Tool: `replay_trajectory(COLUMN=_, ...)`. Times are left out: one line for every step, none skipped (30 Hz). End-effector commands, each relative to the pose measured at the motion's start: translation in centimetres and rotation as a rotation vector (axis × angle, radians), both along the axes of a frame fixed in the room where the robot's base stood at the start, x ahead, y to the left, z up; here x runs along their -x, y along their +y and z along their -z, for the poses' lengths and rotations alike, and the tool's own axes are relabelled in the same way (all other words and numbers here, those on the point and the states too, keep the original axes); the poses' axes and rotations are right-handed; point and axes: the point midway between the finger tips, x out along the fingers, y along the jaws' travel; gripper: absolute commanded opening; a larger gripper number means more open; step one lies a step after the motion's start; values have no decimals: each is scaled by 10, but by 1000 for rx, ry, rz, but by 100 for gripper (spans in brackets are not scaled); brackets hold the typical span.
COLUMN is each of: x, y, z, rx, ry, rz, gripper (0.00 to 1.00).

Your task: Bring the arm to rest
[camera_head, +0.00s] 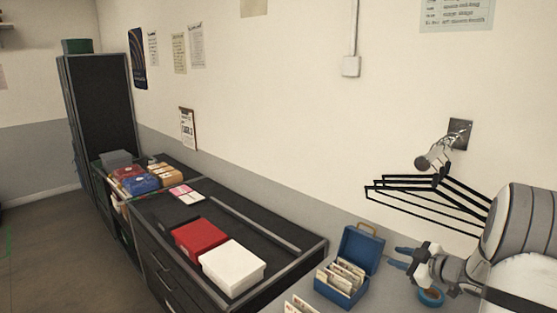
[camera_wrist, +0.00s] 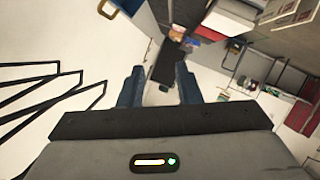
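My gripper (camera_head: 402,258) is at the lower right of the head view, reaching left from my arm. Its two blue fingers point toward an open blue card box (camera_head: 343,290) and are close to its right side; I cannot tell whether they touch it. In the wrist view, the fingers of my gripper (camera_wrist: 158,86) stand apart with nothing between them. Beyond the gap lie the wall and a distant dark cabinet.
Black hangers (camera_head: 420,190) hang from a wall hook above my gripper. A red box (camera_head: 200,236) and a white box (camera_head: 233,267) sit on the dark counter (camera_head: 290,262) to the left.

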Motion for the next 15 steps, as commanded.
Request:
replay_trajectory(x=-4, y=5, z=-2, rx=15, ry=-1, rz=21, gripper=31)
replay_trajectory(x=-6, y=5, z=-5, rx=25, ry=-1, rz=38, gripper=31)
replay_trajectory(x=-8, y=6, z=-8, rx=37, ry=-3, rz=61, gripper=31)
replay_trajectory(x=-10, y=7, z=-10, rx=47, ry=-3, rz=80, gripper=31)
replay_trajectory(x=-11, y=8, z=-14, rx=57, ry=-4, rz=100, gripper=31)
replay_trajectory(x=-13, y=9, z=-17, rx=69, ry=-4, rz=127, gripper=31)
replay_trajectory(x=-14, y=9, z=-21, rx=79, ry=-4, rz=147, gripper=31)
replay_trajectory(x=-15, y=10, z=-23, rx=88, ry=-3, rz=172, gripper=31)
replay_trajectory(x=-16, y=11, z=-28, rx=99, ry=-1, rz=203, gripper=31)
replay_trajectory(x=-16, y=12, z=-31, rx=108, ry=1, rz=227, gripper=31)
replay_trajectory(x=-16, y=12, z=-35, rx=117, ry=2, rz=254, gripper=31)
replay_trajectory(x=-16, y=14, z=-39, rx=128, ry=8, rz=291, gripper=31)
replay_trajectory(x=-15, y=15, z=-43, rx=137, ry=12, rz=323, gripper=31)
replay_trajectory(x=-13, y=16, z=-47, rx=145, ry=17, rz=356, gripper=31)
replay_trajectory(x=-9, y=19, z=-52, rx=153, ry=26, rz=405, gripper=31)
